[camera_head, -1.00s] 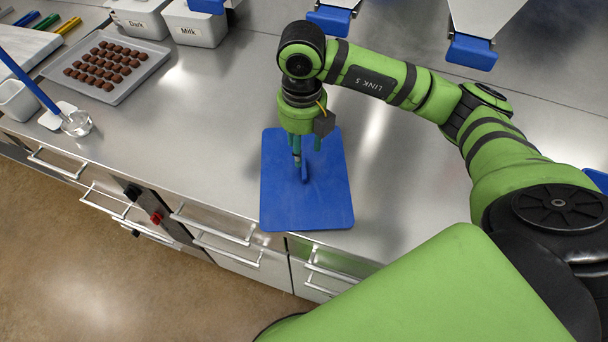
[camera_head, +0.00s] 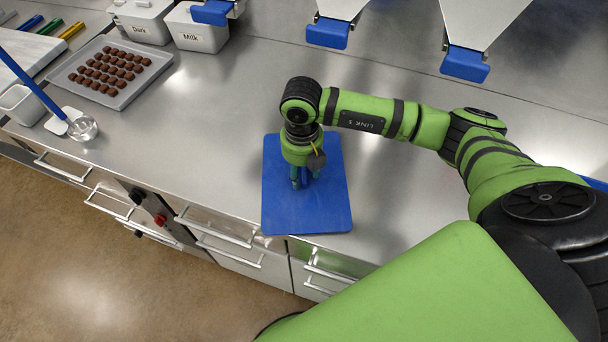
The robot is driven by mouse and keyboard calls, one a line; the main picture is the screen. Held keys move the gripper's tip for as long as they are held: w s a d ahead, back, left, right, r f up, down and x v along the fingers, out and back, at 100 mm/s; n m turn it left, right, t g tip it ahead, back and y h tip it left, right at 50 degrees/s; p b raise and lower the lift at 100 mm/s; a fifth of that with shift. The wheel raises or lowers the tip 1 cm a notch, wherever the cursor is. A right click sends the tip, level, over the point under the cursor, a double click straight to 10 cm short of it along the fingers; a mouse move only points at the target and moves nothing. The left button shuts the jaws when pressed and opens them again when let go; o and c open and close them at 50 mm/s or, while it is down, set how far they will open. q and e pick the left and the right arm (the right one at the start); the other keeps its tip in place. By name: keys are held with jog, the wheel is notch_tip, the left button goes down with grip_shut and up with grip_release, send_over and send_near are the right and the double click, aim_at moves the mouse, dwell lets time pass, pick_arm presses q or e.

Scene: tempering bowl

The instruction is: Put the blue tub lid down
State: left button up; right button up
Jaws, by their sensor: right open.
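The blue tub lid (camera_head: 325,205) is a flat rounded rectangle. It appears to lie flat on the steel counter near its front edge. My right gripper (camera_head: 304,182) points down over the middle of the lid, its fingers open and close to the lid's surface. The lid's small upright grip is hidden by the fingers now, and I cannot tell whether they touch it. My left gripper is not in view.
A grey tray (camera_head: 148,82) of chocolates stands at the upper left, near white tubs marked Dark (camera_head: 140,22) and Milk (camera_head: 196,37). A small glass bowl (camera_head: 83,129) is at the left. Hoppers with blue ends (camera_head: 465,65) are at the back. Counter left of the lid is clear.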

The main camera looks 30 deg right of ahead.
grip_shut()
jog(key=shift+r, duration=0.1)
